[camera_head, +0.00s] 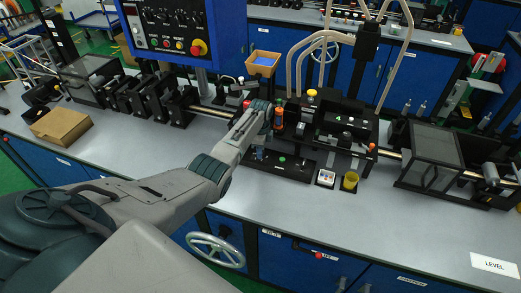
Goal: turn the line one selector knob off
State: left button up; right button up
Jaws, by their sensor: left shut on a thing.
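My left arm reaches in from the left to the black fixture in the middle of the bench. My left gripper (259,154) is at the front left of the fixture's low black control strip (293,169). It is shut on a small part there, where the line one selector knob seems to be. The wrist and jaws cover most of the knob, so its pointer direction cannot be seen. A green button (282,159) shows on the strip to the right of the jaws. My right gripper is not in view.
A blue control box (180,30) with a red emergency button stands behind my arm. A cardboard box (61,126) lies at left. The front bench top is clear.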

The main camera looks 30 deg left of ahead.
pick_arm(q)
jog(key=shift+r, duration=0.1)
jog(key=o, duration=1)
jog(key=shift+c, duration=0.2)
notch_tip(320, 180, up, 11)
jog(key=b, duration=0.3)
jog(key=shift+w, duration=0.1)
